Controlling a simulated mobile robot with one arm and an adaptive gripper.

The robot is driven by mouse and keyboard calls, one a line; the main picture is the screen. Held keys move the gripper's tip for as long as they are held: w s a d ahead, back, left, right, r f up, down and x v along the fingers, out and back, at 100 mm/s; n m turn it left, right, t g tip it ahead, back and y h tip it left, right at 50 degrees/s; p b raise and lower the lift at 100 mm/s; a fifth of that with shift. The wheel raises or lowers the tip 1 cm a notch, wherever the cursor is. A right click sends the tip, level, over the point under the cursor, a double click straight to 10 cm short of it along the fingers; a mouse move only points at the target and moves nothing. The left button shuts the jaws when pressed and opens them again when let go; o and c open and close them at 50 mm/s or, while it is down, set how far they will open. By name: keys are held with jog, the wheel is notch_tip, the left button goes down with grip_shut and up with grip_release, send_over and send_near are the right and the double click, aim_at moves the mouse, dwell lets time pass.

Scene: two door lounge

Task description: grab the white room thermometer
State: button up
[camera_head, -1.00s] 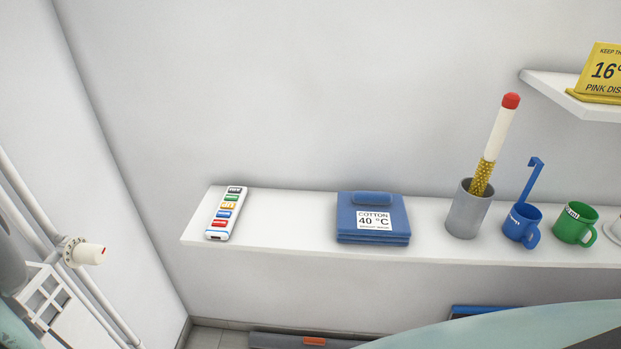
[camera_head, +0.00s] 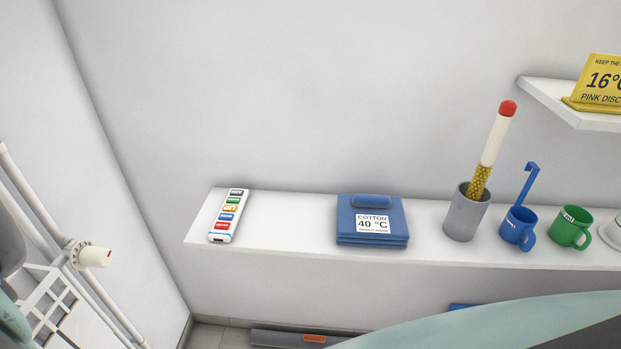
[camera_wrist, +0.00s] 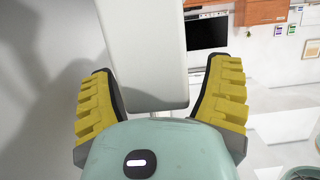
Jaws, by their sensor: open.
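A slim white bar with several coloured labels (camera_head: 229,216) lies at the left end of the white wall shelf (camera_head: 285,233) in the head view. It may be the white room thermometer, but its markings are too small to read. My gripper (camera_wrist: 162,70) shows in the wrist view with its two yellow ridged fingers spread wide. A pale, flat-sided shape (camera_wrist: 145,50) appears between and beyond the fingers; I cannot tell what it is or how far away. The labelled bar is not recognisable in the wrist view.
A blue folded stack (camera_head: 372,220) lies to the right of the bar, with bare shelf between. Farther right stand a grey cup (camera_head: 465,215) with a red-tipped stick, a blue mug (camera_head: 517,229) and a green mug (camera_head: 569,229). White pipes with a knob (camera_head: 93,257) are at left.

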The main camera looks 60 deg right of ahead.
jog(key=shift+c, duration=0.4)
grip_shut()
jog(key=shift+r, duration=0.2)
dwell(0.3)
